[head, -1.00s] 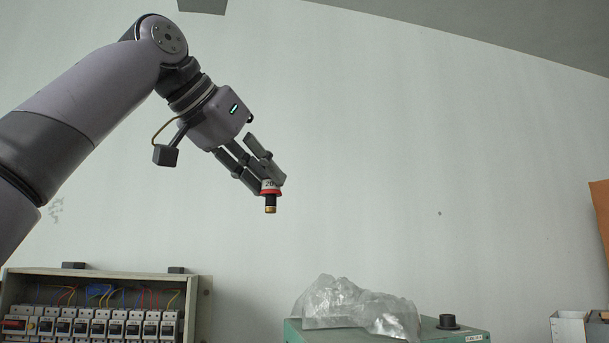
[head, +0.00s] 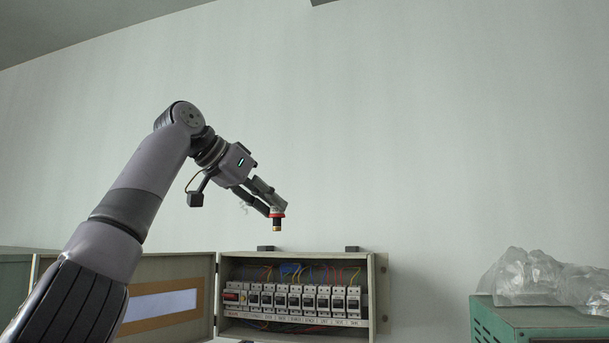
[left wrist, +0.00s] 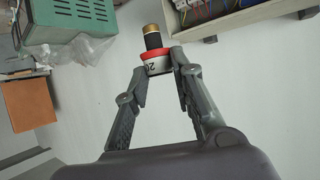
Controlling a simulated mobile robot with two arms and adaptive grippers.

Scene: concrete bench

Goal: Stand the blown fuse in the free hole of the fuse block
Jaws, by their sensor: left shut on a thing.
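The fuse has a white top with a number, a red ring, a dark body and a brass end. My left gripper (head: 272,206) is shut on the fuse (head: 278,221) by its white top and holds it in the air, brass end down, against the wall. In the left wrist view the fuse (left wrist: 153,42) sits between the two fingertips of the left gripper (left wrist: 157,68), brass end pointing away. No fuse block shows in the views. My right gripper is not in view.
An open breaker box (head: 383,290) with a row of breakers (head: 295,300) stands below the held fuse. A green case (head: 540,322) with crumpled clear plastic (head: 530,277) on top is at the right. The air around the gripper is clear.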

